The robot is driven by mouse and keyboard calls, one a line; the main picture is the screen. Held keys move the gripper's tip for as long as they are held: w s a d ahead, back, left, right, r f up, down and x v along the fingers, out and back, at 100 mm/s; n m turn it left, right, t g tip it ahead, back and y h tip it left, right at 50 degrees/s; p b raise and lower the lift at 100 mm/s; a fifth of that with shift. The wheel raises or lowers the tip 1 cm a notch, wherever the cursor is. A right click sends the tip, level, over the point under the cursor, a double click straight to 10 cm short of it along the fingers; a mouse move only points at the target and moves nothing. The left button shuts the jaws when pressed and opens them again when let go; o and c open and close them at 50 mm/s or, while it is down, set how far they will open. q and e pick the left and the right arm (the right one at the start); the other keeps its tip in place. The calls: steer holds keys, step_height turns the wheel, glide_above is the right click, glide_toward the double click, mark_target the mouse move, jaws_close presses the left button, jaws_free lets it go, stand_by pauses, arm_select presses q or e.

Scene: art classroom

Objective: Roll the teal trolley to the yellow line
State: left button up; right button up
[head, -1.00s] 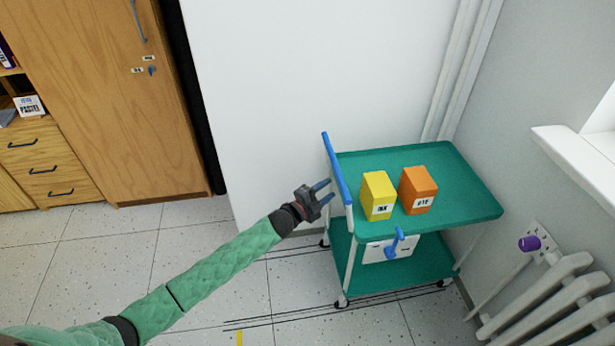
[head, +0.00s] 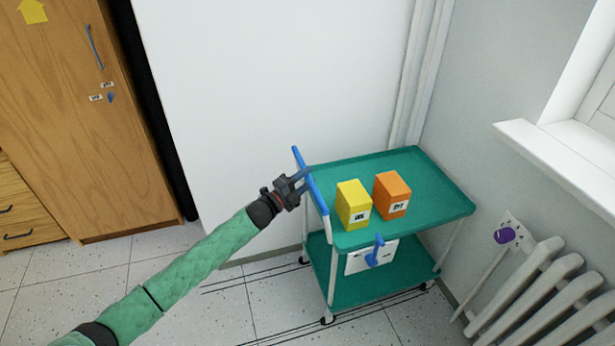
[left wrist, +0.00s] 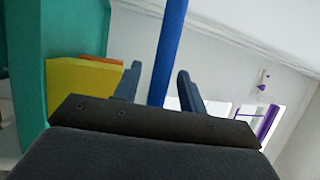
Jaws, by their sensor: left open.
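The teal trolley (head: 432,190) stands beside the wall in the head view, with two shelves and a blue push handle (head: 298,158) on its left side. My left gripper (head: 307,180) is open at the handle. In the left wrist view the blue bar (left wrist: 170,40) runs between the two open fingers (left wrist: 158,85); I cannot tell whether they touch it. A yellow box (head: 352,204) and an orange box (head: 392,195) stand on the top shelf. A blue lever (head: 375,252) is on a white plate below it. The yellow line is out of view, and so is my right gripper.
A radiator (head: 545,290) and a window sill (head: 560,165) are close to the trolley's right. A wooden cabinet (head: 90,150) stands at left. Dark parallel lines run along the floor under the trolley. The floor at front left is clear.

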arm_select(q)
steer(key=shift+w+d+r, duration=0.1)
steer(key=shift+w+d, duration=0.15)
steer(key=shift+d, duration=0.05)
arm_select(e)
steer(key=shift+r, duration=0.2)
arm_select(q)
steer(key=shift+c, duration=0.4)
jaws_close()
